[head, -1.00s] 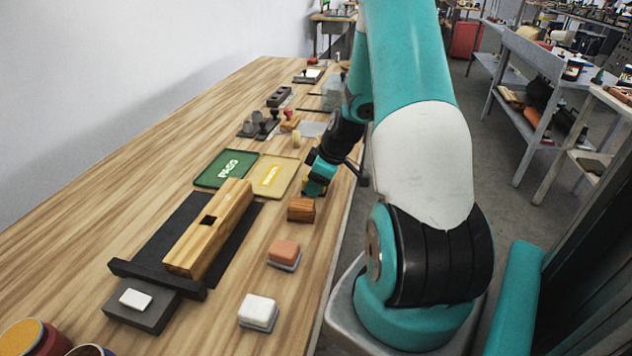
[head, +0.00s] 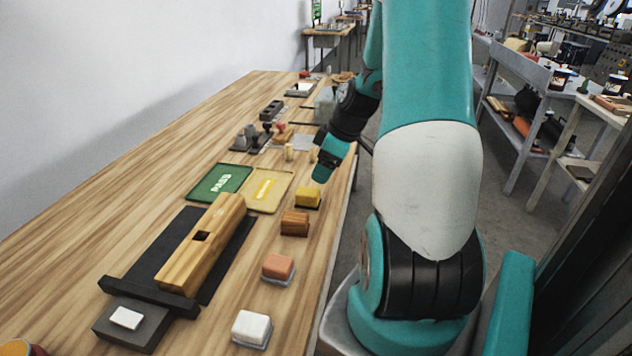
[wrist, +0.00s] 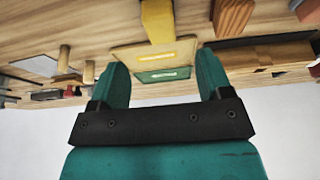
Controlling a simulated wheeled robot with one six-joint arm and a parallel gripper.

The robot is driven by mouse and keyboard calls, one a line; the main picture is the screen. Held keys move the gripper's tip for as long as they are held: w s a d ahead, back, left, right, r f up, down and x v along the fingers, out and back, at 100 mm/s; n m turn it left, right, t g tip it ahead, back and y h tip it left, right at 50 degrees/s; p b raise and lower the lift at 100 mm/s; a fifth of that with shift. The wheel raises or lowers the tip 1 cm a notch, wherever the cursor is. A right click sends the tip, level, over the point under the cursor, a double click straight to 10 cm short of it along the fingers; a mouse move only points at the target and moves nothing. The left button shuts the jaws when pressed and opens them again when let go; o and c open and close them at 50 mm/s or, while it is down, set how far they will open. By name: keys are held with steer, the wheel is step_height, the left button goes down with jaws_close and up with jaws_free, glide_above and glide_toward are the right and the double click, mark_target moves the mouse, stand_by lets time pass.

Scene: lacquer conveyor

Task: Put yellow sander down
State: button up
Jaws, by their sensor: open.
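The yellow sander (head: 307,198) rests on the wooden table, right of the yellow tray and just behind a brown wooden block. It also shows at the top of the wrist view (wrist: 157,20), beyond the fingertips. My gripper (head: 321,172) is above and behind the sander in the head view, apart from it. In the wrist view my gripper (wrist: 164,75) has its two teal fingers spread wide with nothing between them.
A brown block (head: 295,223), an orange-topped block (head: 278,268) and a white block (head: 252,328) line the table's right side. A green tray (head: 219,182) and a yellow tray (head: 266,190) lie left of the sander. A wooden plane-like body (head: 203,243) lies on a black mat.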

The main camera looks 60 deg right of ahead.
steer(key=w+a+r+n+g+y, duration=0.1)
steer(key=a+r, duration=0.4)
steer(key=a, duration=0.7)
steer(key=w+a+r+n+g+y, duration=0.1)
steer(key=a+r, duration=0.3)
steer(key=a, duration=0.8)
steer(key=s+a+r+g, duration=0.2)
steer(key=s+a+r, duration=0.2)
steer(key=s+a, duration=0.9)
steer(key=a, duration=0.2)
steer(key=shift+s+a+n, duration=0.3)
steer(key=shift+a, duration=0.1)
steer(key=shift+r, duration=0.2)
